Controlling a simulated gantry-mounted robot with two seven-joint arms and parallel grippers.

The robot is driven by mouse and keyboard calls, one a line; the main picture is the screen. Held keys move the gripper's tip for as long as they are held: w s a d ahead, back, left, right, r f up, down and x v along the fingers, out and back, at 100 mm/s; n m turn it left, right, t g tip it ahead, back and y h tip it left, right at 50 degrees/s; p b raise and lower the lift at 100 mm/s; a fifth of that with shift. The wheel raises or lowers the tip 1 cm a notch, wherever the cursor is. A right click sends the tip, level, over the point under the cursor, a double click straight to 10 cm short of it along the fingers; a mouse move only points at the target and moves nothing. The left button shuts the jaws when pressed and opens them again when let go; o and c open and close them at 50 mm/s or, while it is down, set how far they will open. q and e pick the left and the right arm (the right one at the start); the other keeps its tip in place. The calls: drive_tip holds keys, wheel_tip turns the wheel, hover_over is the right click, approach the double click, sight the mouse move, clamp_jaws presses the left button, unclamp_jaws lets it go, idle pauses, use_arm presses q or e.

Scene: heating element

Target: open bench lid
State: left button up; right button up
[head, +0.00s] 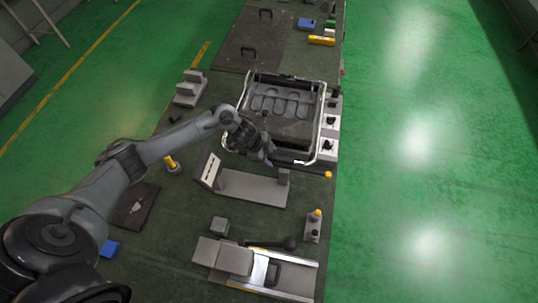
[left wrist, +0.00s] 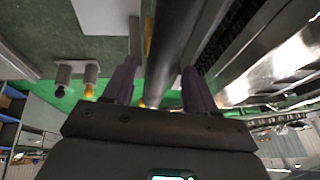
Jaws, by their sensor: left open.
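My left gripper (head: 268,157) is at the left part of this bar. In the left wrist view, my left gripper's fingers (left wrist: 158,75) are open, with a long dark bar (left wrist: 167,45) passing between them. I cannot tell whether they touch it. Which part is the bench lid is not clear. My right gripper is not in view.
A dark flat panel with two black handles (head: 275,40) lies at the back of the bench. A grey bracket block (head: 250,188) and a grey clamp-like device (head: 260,268) stand nearer. Small knobs (head: 330,145) line the right edge. Green floor (head: 430,200) is clear at right.

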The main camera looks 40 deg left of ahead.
use_arm(q)
clamp_jaws()
idle(0.3)
drive_tip(key=shift+r, duration=0.1)
